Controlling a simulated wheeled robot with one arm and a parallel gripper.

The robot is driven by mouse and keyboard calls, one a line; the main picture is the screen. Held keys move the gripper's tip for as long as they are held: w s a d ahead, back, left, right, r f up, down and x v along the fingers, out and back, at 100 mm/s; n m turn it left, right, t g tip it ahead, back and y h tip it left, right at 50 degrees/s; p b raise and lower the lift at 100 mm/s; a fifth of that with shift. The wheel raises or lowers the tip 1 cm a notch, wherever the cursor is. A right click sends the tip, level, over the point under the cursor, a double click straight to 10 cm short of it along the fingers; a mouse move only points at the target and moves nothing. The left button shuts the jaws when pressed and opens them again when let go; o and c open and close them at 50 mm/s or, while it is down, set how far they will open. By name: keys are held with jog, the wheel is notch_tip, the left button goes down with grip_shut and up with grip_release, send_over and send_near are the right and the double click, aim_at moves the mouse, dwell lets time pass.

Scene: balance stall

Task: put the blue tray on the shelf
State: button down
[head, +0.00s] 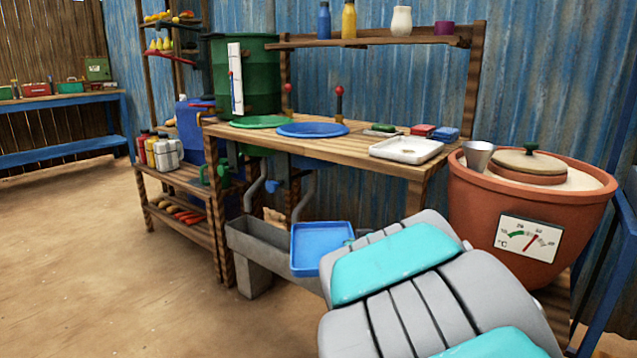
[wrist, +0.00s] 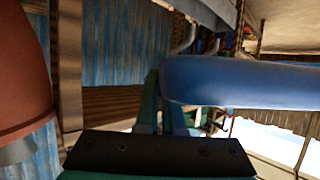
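The blue tray (head: 322,250) is square with a raised rim and looks empty. In the head view it is in the air in front of the bench, beside the grey trough, below the worktop. In the wrist view its thick blue edge (wrist: 245,82) runs right from the fingertips. My gripper (wrist: 158,85) has its green fingers close together at the tray's edge, apparently shut on it; my arm hides most of the gripper in the head view. A wooden shelf (head: 310,42) above the bench holds a blue bottle, a yellow bottle, a white jar and a purple cup.
The wooden bench (head: 375,155) carries a white tray (head: 405,160), blue and green round plates and small boxes. A large clay pot (head: 480,205) with a dial stands close at right. A grey trough (head: 255,240) is below the bench. Open floor lies left.

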jog(key=s+d+f+n+y, duration=0.1)
jog(key=d+f+n+y, duration=0.1)
jog(key=f, duration=0.7)
jog(key=s+d+f+n+g+y, duration=0.1)
jog(key=d+f+n+y, duration=0.2)
jog(key=f, duration=0.7)
jog(key=shift+d+g+y, duration=0.3)
jog(key=shift+d+y, duration=0.1)
jog(key=shift+d, duration=0.35)
jog(key=shift+f, duration=0.15)
